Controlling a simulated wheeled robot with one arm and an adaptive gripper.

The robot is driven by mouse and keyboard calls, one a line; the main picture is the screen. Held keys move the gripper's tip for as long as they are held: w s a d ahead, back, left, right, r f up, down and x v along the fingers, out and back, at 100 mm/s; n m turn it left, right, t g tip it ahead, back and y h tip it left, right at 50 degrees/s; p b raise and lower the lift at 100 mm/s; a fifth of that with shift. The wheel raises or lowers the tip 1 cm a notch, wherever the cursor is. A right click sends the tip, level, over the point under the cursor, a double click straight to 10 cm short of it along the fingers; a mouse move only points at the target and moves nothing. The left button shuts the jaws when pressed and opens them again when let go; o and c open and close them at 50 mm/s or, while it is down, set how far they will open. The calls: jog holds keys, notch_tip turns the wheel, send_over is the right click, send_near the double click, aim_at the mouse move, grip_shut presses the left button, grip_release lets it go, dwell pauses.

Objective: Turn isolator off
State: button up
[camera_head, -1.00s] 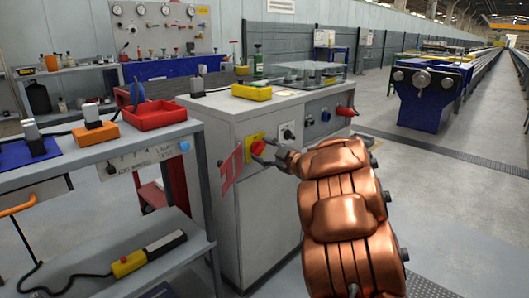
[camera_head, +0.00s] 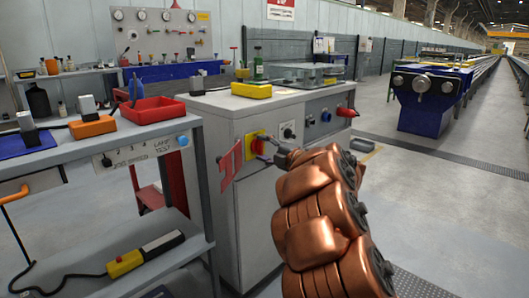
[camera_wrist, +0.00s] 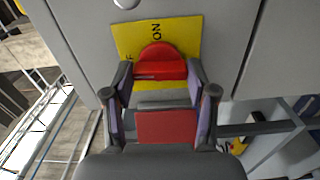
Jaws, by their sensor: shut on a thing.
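The isolator is a red rotary knob (camera_head: 257,146) on a yellow plate (camera_head: 248,150), on the front of a grey cabinet (camera_head: 225,128). My gripper (camera_head: 264,147) is at the knob, with the copper-coloured arm reaching in from the lower right. In the wrist view the knob (camera_wrist: 158,60) sits between the two fingers of my gripper (camera_wrist: 160,76), which is shut on it. The yellow plate (camera_wrist: 190,35) shows "ON" above the knob and part of another word at the left. The knob's bar runs across this view. Its exact pointing is unclear.
A red tag-like plate (camera_head: 229,165) sticks out left of the isolator. Other controls, including a red one (camera_head: 347,112), are to the right. A workbench (camera_head: 110,146) with a red tray (camera_head: 154,110) stands left. Floor at right is open.

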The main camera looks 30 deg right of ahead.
jog(key=shift+n, duration=0.3)
dwell(0.4)
jog(key=o, duration=1.2)
jog(key=shift+c, duration=0.2)
jog(key=shift+s, duration=0.1)
jog(key=v, duration=1.2)
jog(key=shift+r, duration=0.1)
